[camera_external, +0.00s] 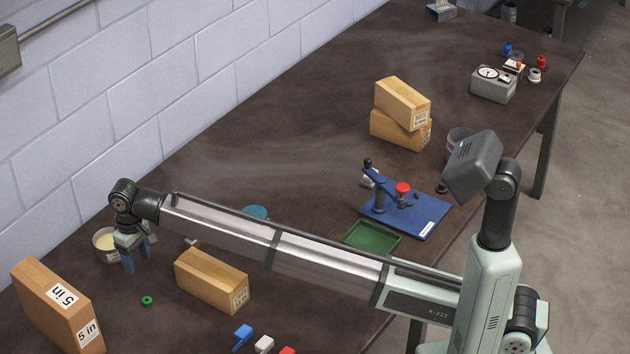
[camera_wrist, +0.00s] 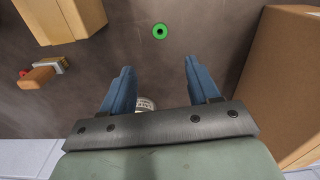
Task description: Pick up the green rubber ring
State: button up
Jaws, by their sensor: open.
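The green rubber ring (camera_external: 147,300) lies flat on the dark table, between a large box at the left and a smaller box at the right. In the wrist view the green ring (camera_wrist: 160,31) is near the top, ahead of the fingertips and roughly between their lines. My gripper (camera_external: 138,262) points down with blue fingers, above the table and apart from the ring. In the wrist view my gripper (camera_wrist: 157,75) is open, with nothing between its fingers.
A tall cardboard box (camera_external: 60,308) stands left of the ring, and a low box (camera_external: 211,279) lies to its right. A round tin (camera_external: 105,243) stands just behind my gripper. Bare table surrounds the ring.

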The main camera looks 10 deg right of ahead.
send_over(147, 302)
jog(key=f, duration=0.8)
jog(key=shift+w+a+f, duration=0.2)
jog(key=shift+w+f, duration=0.05)
jog(key=shift+w, duration=0.05)
jog(key=shift+w+f, duration=0.2)
jog(key=shift+f, duration=2.5)
jog(key=shift+c, duration=0.2)
jog(key=c, duration=1.1)
